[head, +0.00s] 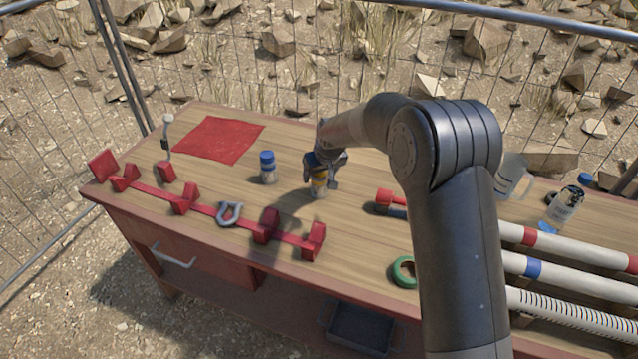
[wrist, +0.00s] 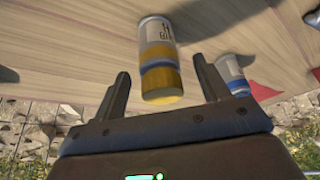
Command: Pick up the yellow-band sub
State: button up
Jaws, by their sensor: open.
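The yellow-band sub (head: 319,184) is a small grey cylinder with a yellow band, standing on the wooden bench. It also shows in the wrist view (wrist: 158,62), between the two fingers and beyond their tips. My gripper (head: 322,172) is over it in the head view, and its fingers partly hide the sub's upper part. In the wrist view my gripper (wrist: 162,85) is open, with a gap on each side of the sub. I cannot see either finger touching it.
A blue-topped sub (head: 267,168) stands just left of my gripper and also shows in the wrist view (wrist: 234,76). A red rack (head: 215,207) with a grey shackle (head: 230,213) runs along the front. A red mat (head: 218,140) lies behind. Banded pipes (head: 570,245) and a green tape roll (head: 403,272) are right.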

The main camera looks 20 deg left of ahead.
aim_at(319, 178)
jog(key=x, duration=0.3)
jog(key=shift+f, duration=0.3)
jog(key=shift+c, duration=0.4)
jog(key=c, duration=1.2)
jog(key=shift+c, duration=0.3)
jog(key=shift+r, duration=0.2)
